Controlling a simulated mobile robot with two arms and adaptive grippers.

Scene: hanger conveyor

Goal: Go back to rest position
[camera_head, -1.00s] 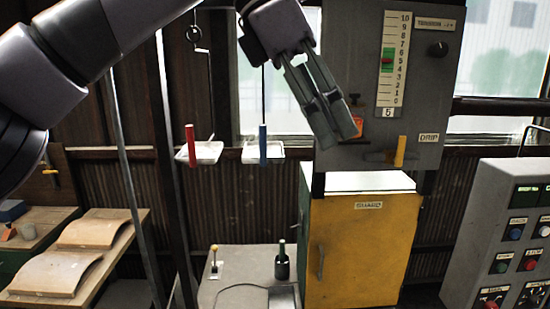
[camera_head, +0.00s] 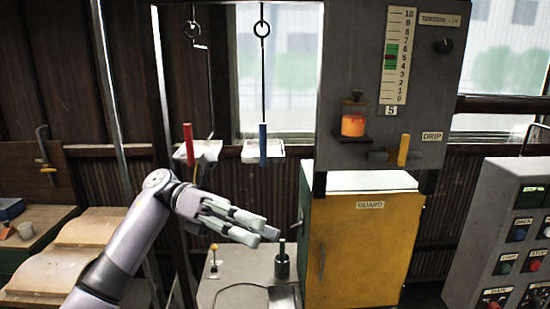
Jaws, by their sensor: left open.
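My left arm comes in from the lower left, and my left gripper (camera_head: 268,233) is open and empty. Its fingers point to the right, in front of the low grey table and just above the dark bottle (camera_head: 282,262) in the picture. I cannot tell how far it is from the bottle. My right gripper is not in view.
Two hanging trays with a red handle (camera_head: 189,146) and a blue handle (camera_head: 263,145) hang behind. A grey panel (camera_head: 350,60) with an orange jar (camera_head: 353,121) stands above the yellow guard cabinet (camera_head: 365,250). A button console (camera_head: 500,220) is at right.

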